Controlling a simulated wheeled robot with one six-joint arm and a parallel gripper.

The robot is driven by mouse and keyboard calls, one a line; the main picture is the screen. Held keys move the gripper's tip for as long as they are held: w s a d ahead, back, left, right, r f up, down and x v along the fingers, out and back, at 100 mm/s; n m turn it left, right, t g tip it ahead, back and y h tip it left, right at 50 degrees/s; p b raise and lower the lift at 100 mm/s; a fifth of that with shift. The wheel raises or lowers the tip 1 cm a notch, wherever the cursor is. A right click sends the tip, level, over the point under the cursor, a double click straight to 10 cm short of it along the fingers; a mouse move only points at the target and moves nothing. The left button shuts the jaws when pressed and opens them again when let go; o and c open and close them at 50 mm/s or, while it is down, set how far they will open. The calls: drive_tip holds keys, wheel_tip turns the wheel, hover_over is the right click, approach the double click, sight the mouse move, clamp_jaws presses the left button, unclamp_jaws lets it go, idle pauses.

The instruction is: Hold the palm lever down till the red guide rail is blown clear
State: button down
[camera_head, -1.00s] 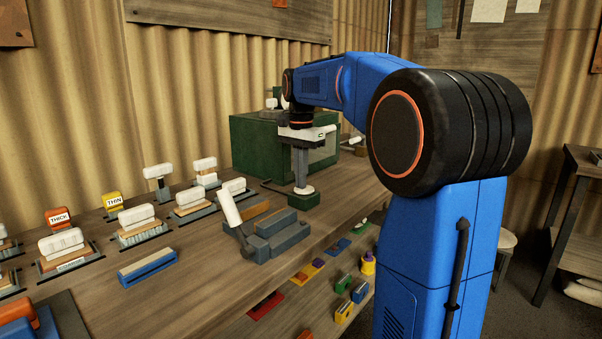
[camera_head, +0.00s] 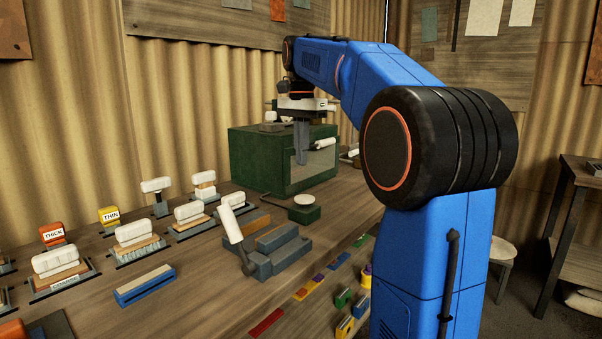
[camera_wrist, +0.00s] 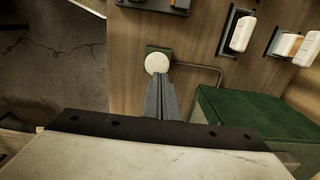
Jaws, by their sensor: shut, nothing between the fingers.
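The palm lever appears to be the white round pad (camera_head: 303,199) on a small green block on the bench, in front of the green cabinet (camera_head: 256,165). In the wrist view the pad (camera_wrist: 157,63) is bare, and a thin pipe (camera_wrist: 205,70) runs from its block toward the cabinet. My gripper (camera_head: 301,162) is shut and empty, pointing down in the air above the pad, clear of it. In the wrist view its fingertips (camera_wrist: 160,77) overlap the pad's lower edge only by line of sight. I cannot make out a red guide rail in the cabinet; its window (camera_head: 313,167) shows little.
A grey vise-like fixture with a white handle (camera_head: 230,224) stands left of the pad. A blue block (camera_head: 146,285) and several white-handled tools in holders line the bench's left. A red strip (camera_head: 266,323) lies on the lower shelf. The bench around the pad's block is mostly clear.

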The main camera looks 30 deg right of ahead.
drive_tip(key=shift+r, duration=1.5)
